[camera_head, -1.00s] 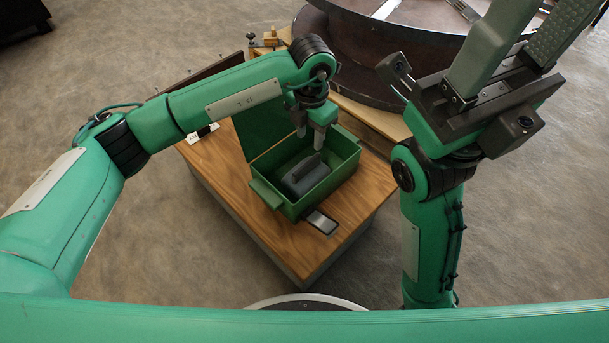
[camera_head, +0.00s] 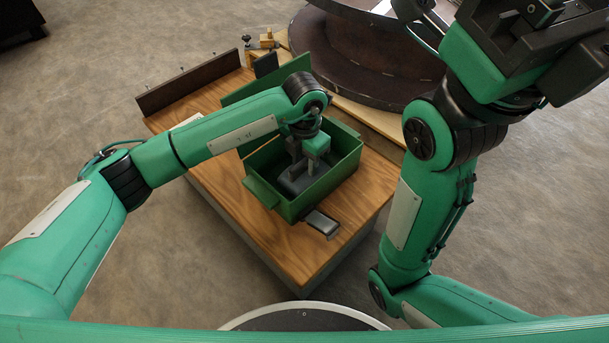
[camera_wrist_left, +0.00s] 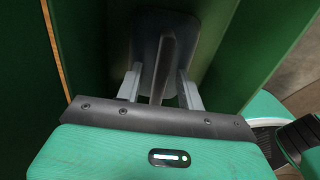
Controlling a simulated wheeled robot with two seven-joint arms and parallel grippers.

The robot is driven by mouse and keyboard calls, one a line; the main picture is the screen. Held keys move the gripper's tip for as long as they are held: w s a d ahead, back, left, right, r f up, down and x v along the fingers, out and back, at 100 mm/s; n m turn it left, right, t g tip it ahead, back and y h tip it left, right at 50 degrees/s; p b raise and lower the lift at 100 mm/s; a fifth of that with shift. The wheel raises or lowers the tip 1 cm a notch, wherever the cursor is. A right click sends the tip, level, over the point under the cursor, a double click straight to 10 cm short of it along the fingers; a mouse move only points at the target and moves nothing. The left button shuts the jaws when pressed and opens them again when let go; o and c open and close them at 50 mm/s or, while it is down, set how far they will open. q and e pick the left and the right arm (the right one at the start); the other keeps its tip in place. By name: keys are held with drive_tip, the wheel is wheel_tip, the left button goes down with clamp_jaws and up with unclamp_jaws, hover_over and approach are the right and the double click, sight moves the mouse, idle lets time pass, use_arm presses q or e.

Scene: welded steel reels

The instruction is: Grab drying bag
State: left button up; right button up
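The drying bag appears to be the dark grey bundle (camera_head: 291,186) with a raised ridge inside a green open box (camera_head: 333,183). In the left wrist view the dark bag (camera_wrist_left: 150,28) lies below my gripper, its upright ridge running between the fingers. My left gripper (camera_head: 304,166) points down inside the box over the bag. In the wrist view its two fingers (camera_wrist_left: 160,88) stand apart on either side of the ridge, with gaps showing. The gripper partly hides the bag in the head view. My right gripper (camera_head: 545,22) is raised at the top right, its fingertips cut off.
The box stands on a wooden-topped table (camera_head: 238,213), its green lid (camera_head: 262,78) open behind. A small dark flat device (camera_head: 322,224) lies in front of it. A brown steel reel (camera_head: 355,55) stands behind. A dark plate (camera_head: 190,80) edges the table's back left.

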use_arm(q)
drive_tip(key=shift+f, duration=0.15)
idle(0.4)
clamp_jaws()
